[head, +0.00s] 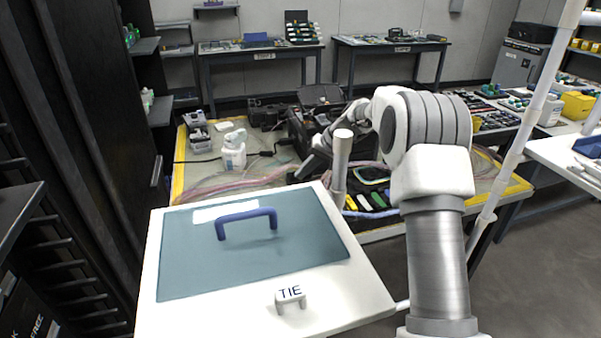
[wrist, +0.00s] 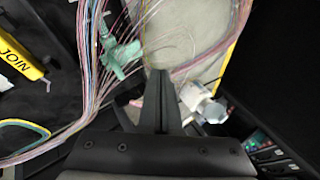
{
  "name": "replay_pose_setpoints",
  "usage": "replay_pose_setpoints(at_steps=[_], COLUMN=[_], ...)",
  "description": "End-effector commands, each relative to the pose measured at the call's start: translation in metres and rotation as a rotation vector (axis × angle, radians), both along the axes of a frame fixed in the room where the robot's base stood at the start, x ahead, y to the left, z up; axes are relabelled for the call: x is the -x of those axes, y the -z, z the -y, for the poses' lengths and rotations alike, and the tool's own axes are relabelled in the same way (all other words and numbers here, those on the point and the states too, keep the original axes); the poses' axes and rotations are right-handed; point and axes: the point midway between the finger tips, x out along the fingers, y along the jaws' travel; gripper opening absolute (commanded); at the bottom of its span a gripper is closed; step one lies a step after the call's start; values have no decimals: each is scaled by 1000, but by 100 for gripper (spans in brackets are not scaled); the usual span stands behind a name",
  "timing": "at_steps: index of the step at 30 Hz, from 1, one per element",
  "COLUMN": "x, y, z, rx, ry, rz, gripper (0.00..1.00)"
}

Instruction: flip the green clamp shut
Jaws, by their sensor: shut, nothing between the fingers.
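The green clamp (wrist: 121,56) shows in the wrist view, left of and a little beyond my fingertips. It is a teal piece with parts sticking out, among the thin coloured fibers (wrist: 88,75). Whether its lid stands open is too small to tell. My gripper (wrist: 160,76) is shut and empty, its fingers together and apart from the clamp in the picture. In the head view my arm reaches over the far work table, and I cannot make out the clamp there.
A yellow tool marked JOIN (wrist: 18,58) is at the left. A black case (head: 318,112) stands behind. The TIE box (head: 335,300) is in the foreground.

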Motion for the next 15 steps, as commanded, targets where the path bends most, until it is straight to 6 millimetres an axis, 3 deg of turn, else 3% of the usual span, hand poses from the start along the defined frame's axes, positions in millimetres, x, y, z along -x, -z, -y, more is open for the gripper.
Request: replay_pose_setpoints(at_steps=[15], x=[0], y=[-16], z=[1], rx=[4], ry=[2], rz=[0], gripper=[0])
